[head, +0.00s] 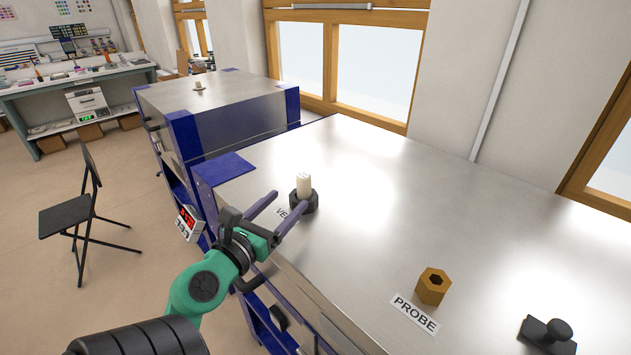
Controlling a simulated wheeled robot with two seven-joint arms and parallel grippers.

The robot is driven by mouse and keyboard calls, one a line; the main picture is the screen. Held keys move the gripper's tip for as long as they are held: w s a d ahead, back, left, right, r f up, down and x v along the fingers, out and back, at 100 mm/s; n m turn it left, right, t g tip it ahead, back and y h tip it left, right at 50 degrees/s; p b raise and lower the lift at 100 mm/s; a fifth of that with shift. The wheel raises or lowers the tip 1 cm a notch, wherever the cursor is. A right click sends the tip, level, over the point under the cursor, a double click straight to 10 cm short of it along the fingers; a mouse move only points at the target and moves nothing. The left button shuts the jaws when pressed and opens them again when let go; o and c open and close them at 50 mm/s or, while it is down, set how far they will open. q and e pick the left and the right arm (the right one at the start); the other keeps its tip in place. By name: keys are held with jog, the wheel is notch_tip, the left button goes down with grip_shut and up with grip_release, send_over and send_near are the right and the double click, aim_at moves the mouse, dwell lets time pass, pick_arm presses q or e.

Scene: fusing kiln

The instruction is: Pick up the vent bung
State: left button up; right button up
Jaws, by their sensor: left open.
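The vent bung (304,183) is a small off-white plug standing upright in a dark hexagonal fitting (311,207) on the steel kiln top. A label beside it starts with "VE"; the rest is hidden behind a gripper finger. My left gripper (288,200) is open and empty, with its two purple fingers pointing toward the bung. The right finger's tip overlaps the dark fitting in the picture; I cannot tell whether it touches. My right gripper is not in view.
A brass hexagonal fitting (433,286) stands by the "PROBE" label (415,314), right of the bung. A black knobbed piece (548,336) sits at the lower right. A second kiln (215,98) stands behind, left. The steel top (400,200) right of the bung is clear.

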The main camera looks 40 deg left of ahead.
aim_at(302, 182)
pick_arm(q)
jog(key=shift+w+a+r+p, duration=0.25)
jog(key=shift+w+r+p, duration=0.75)
jog(key=shift+p, duration=0.2)
jog(key=shift+p+x, duration=0.4)
jog(key=shift+x, duration=0.6)
jog(key=w, duration=0.2)
jog(key=w+a+f, duration=0.1)
jog(key=shift+w+f, duration=0.1)
jog(key=p+x, duration=0.2)
jog(key=x, duration=0.2)
jog(key=shift+a, duration=0.2)
jog(key=shift+w+a, duration=0.1)
jog(key=shift+w, duration=0.15)
jog(key=shift+f, duration=0.1)
grip_shut()
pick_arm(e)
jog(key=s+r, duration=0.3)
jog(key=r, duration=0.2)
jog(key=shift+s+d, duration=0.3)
